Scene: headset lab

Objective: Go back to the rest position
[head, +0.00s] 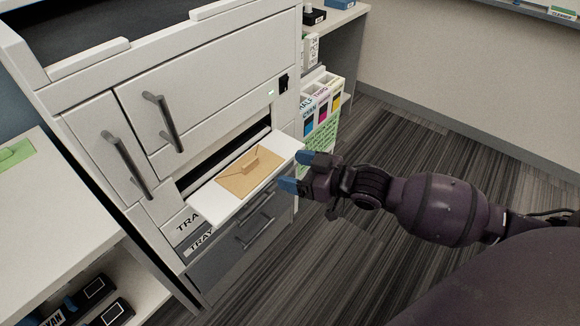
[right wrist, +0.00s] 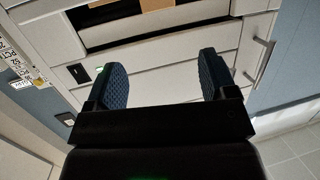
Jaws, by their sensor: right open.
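My right gripper (head: 297,172) is open and empty, with its blue fingertips just right of the printer's pulled-out white tray (head: 209,206). In the right wrist view its two blue fingers (right wrist: 161,80) stand wide apart with nothing between them. A brown envelope (head: 240,184) lies flat on the white tray, apart from the fingers. The large off-white printer (head: 215,62) fills the left and middle of the head view. My left gripper is not in view.
A white shelf (head: 50,215) with dark cartridges (head: 88,292) stands at the left. A rack of colour-labelled boxes (head: 322,107) stands right of the printer. Dark striped floor (head: 430,140) lies open at the right.

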